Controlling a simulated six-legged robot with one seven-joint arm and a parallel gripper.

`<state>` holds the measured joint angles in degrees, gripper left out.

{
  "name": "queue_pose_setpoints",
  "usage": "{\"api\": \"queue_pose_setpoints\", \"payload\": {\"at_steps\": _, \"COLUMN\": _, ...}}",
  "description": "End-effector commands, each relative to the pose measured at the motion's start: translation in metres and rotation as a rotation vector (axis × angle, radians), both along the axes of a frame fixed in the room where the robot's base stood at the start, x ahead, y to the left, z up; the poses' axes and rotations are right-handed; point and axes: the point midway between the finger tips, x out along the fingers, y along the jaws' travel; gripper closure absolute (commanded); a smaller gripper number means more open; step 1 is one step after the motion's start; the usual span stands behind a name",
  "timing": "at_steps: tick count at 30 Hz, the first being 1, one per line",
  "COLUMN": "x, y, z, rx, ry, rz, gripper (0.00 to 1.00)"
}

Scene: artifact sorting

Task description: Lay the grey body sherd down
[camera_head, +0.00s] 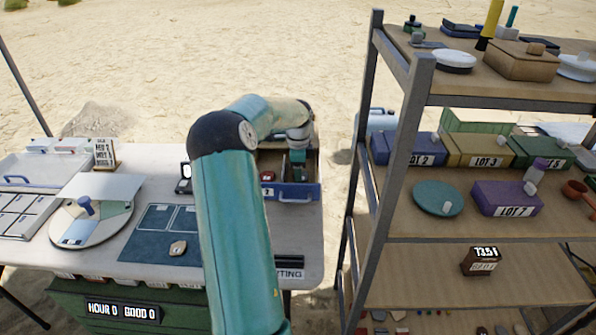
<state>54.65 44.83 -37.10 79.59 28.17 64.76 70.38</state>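My arm reaches across the right side of the table, and my gripper (297,172) points down into an open tray with a blue front (305,192) at the table's right back. The fingers are small and partly hidden by the tray, so I cannot tell whether they are open or shut, or whether they hold anything. I cannot make out a grey body sherd. A small tan piece (178,248) lies on the dark blue mat (140,246) at the table's front.
A round sorting disc (70,236) and a white compartment tray (22,212) are on the left of the table (150,160). A small sign (104,153) stands behind them. A metal shelf (400,180) with labelled lot boxes (478,150) stands close on the right.

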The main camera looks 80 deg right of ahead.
Motion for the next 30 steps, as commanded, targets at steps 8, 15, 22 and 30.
{"api": "queue_pose_setpoints", "payload": {"at_steps": 8, "x": 0.0, "y": 0.0, "z": 0.0, "rx": 0.0, "ry": 0.0, "rz": 0.0, "gripper": 0.22}}
{"api": "queue_pose_setpoints", "payload": {"at_steps": 15, "x": 0.0, "y": 0.0, "z": 0.006, "rx": -0.001, "ry": -0.001, "rz": 0.0, "gripper": 0.22}}
{"api": "queue_pose_setpoints", "payload": {"at_steps": 22, "x": 0.0, "y": -0.001, "z": 0.045, "rx": -0.004, "ry": -0.002, "rz": 0.002, "gripper": 0.22}}
{"api": "queue_pose_setpoints", "payload": {"at_steps": 30, "x": 0.0, "y": -0.001, "z": 0.104, "rx": -0.004, "ry": -0.001, "rz": 0.001, "gripper": 0.22}}
